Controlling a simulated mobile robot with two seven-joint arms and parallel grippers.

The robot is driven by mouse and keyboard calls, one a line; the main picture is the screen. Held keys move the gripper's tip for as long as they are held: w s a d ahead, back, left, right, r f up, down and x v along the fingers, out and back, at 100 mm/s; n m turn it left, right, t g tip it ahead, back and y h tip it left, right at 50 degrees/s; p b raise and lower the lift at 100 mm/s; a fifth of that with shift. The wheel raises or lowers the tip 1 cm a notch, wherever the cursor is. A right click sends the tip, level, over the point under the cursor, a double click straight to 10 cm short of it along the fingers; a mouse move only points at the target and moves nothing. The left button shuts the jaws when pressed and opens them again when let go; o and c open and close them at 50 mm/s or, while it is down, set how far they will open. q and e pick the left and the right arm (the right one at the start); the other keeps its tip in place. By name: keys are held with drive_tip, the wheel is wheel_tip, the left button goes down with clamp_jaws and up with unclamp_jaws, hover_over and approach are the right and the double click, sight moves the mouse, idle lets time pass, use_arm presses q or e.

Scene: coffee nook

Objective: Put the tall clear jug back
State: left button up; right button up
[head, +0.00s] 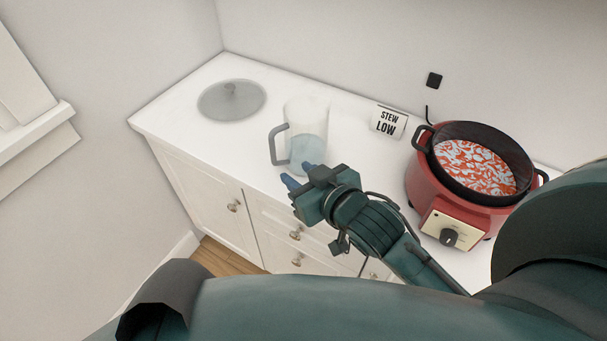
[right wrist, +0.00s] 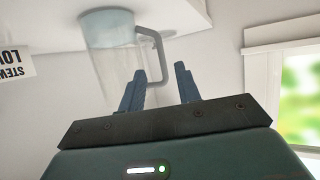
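The tall clear jug (head: 308,118) stands upright on the white counter, its handle on its left side and a bluish tint in its lower part. In the right wrist view the jug (right wrist: 112,55) appears upside down at the upper left, with its grey handle (right wrist: 157,45) beyond the fingertips. My right gripper (head: 299,175) is just in front of the jug's base, its two blue fingers apart and nothing between them. The fingers (right wrist: 160,72) also show apart in the right wrist view. I cannot tell whether a finger touches the jug. My left gripper is not in view.
A red cooker (head: 424,180) with a dark pot of red and white stew stands right of the jug. A "STEW LOW" sign (head: 388,122) stands between them. A grey round lid (head: 217,101) lies at the counter's left. Bare counter (head: 200,145) lies in front of the lid.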

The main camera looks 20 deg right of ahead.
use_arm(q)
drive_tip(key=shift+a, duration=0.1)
use_arm(e)
drive_tip(key=s+a+f+g+y, duration=0.1)
drive_tip(key=s+f+g, duration=0.1)
drive_tip(key=s+f, duration=0.8)
wheel_tip(320, 180, down, 3)
drive_tip(key=shift+s+a+f+n, duration=0.15)
drive_tip(key=shift+s+a+n, duration=0.05)
drive_tip(key=shift+s+n, duration=0.1)
use_arm(q)
drive_tip(key=p, duration=0.1)
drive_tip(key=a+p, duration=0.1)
drive_tip(key=p, duration=0.1)
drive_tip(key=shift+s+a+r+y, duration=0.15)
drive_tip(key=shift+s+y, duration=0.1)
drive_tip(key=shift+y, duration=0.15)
use_arm(e)
drive_tip(key=shift+s+d+r+h, duration=0.2)
drive_tip(key=shift+d+r+h, duration=0.1)
drive_tip(key=shift+d, duration=0.35)
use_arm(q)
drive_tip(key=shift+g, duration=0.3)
